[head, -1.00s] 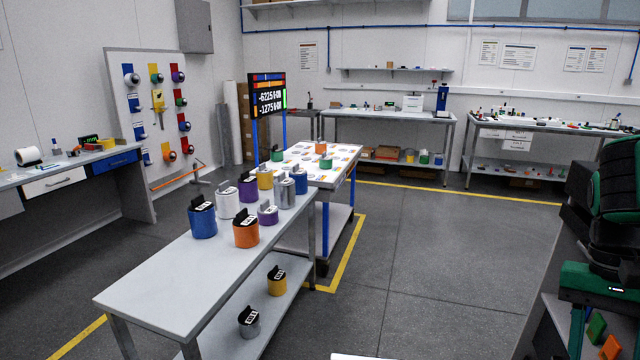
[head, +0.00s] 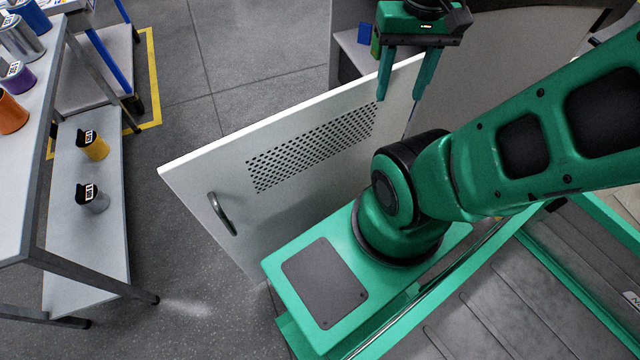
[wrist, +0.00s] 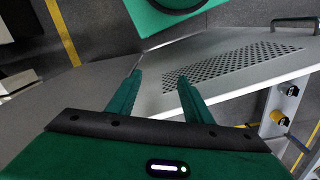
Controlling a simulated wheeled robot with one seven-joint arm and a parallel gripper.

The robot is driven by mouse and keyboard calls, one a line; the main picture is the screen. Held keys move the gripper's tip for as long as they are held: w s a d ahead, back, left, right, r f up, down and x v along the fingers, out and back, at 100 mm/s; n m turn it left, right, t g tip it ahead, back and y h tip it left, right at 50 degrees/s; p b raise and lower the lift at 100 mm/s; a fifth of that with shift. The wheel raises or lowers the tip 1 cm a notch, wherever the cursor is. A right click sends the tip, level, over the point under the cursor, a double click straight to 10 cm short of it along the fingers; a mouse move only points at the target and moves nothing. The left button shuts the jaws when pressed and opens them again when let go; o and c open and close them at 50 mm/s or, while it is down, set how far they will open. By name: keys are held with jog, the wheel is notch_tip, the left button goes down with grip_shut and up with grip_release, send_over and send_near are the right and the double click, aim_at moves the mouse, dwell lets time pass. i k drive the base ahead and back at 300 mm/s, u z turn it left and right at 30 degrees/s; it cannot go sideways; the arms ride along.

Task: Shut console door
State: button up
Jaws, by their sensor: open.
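The console door (head: 225,165) is a white panel with a perforated vent and a grey bar handle (head: 222,214) near its left end. It stands open, swung out from the dark console (head: 343,70) behind it. My gripper (head: 398,98) is open and empty, fingers pointing down, near the door's far right end in the head view. I cannot tell whether a finger touches the door. In the wrist view the open fingers (wrist: 160,76) are in front of the door (wrist: 235,75), with the vent beyond the right fingertip and the handle (wrist: 295,22) at upper right.
A grey workbench (head: 50,130) with coloured canisters stands at left, with a yellow canister (head: 92,146) and a grey one (head: 92,197) on its lower shelf. Open floor (head: 190,240) lies between bench and door. Blue and green items show inside the console.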

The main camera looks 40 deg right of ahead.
aim_at(256, 189)
jog(key=u, duration=0.3)
jog(key=k, duration=0.95)
jog(key=z, duration=0.05)
jog(key=i, duration=0.5)
jog(key=z, duration=0.05)
